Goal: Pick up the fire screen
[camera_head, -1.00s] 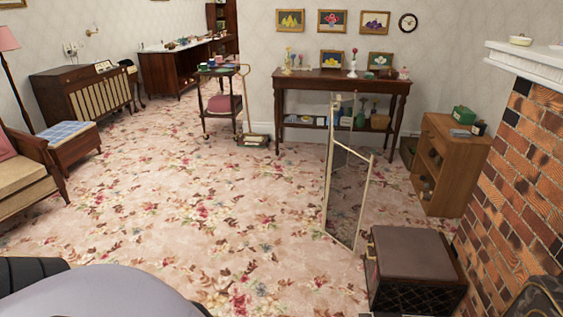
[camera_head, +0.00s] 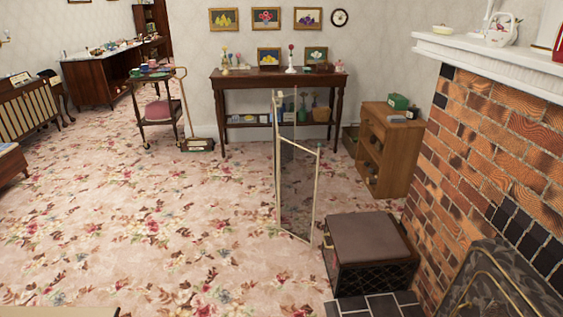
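A folding screen (camera_head: 298,185) with cream edges and see-through panels stands upright on the carpet near the middle of the head view. An arched dark screen (camera_head: 497,285) with gold-coloured trim is in front of the brick fireplace at the lower right, cut off by the picture's edge. I cannot tell for sure which of the two is the fire screen. Neither of my grippers is in view.
A brown-topped box (camera_head: 368,240) stands right of the folding screen, near dark hearth tiles (camera_head: 378,305). The brick fireplace (camera_head: 500,150) fills the right side. A wooden cabinet (camera_head: 398,155) and a side table (camera_head: 285,82) stand behind. The flowered carpet at left is largely clear.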

